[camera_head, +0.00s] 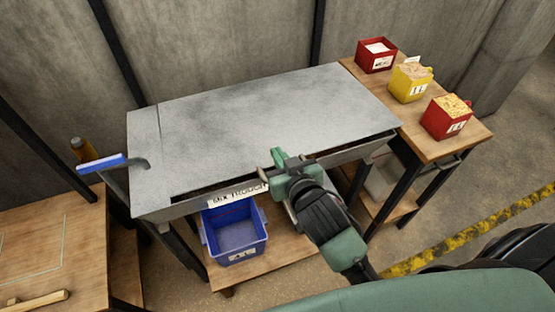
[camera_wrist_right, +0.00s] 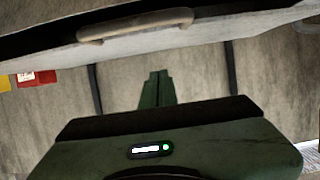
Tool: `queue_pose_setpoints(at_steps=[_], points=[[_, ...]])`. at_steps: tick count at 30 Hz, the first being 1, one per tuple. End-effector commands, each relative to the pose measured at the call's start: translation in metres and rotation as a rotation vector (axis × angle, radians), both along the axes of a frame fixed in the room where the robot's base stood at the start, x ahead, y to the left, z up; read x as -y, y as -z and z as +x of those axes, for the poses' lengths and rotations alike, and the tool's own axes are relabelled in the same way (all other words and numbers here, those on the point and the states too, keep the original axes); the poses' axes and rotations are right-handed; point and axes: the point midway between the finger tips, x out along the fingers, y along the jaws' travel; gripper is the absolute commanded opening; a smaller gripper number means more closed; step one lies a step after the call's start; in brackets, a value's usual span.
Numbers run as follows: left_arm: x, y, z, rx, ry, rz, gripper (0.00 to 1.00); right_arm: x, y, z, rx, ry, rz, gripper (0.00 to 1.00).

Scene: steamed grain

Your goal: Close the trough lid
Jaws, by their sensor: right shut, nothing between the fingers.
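The trough lid (camera_head: 250,115) is a wide grey metal sheet lying over the mix trough (camera_head: 180,208). A dark gap shows along its front edge, between the lid and the trough's front wall. My right gripper (camera_head: 279,157) is at the middle of that front edge, shut and empty; I cannot tell if it touches the lid. In the right wrist view, my gripper's fingers (camera_wrist_right: 157,88) are together, below a pale edge bearing a tan bar handle (camera_wrist_right: 135,25). A dark gap runs above that edge. My left gripper is not in view.
A blue bin (camera_head: 235,232) sits on the wooden shelf below the trough. A blue-gripped lever (camera_head: 102,163) sticks out at the left. Red and yellow bins (camera_head: 410,82) stand on the right table. A wooden table (camera_head: 35,245) stands at the lower left.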

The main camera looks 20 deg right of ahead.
Motion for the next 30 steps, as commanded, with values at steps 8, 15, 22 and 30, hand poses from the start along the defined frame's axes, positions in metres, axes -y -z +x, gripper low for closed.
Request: queue_pose_setpoints(at_steps=[8,15,22,30], points=[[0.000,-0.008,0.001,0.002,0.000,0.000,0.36,0.000,0.035,0.010,-0.003,0.001,0.000,0.00],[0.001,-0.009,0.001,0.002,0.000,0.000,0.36,0.000,0.045,0.009,0.001,0.000,0.001,0.00],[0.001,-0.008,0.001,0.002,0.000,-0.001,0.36,0.000,0.045,0.009,0.001,0.000,0.001,0.00],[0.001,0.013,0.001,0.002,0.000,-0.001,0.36,0.000,0.074,0.007,-0.001,0.002,0.002,0.00]])
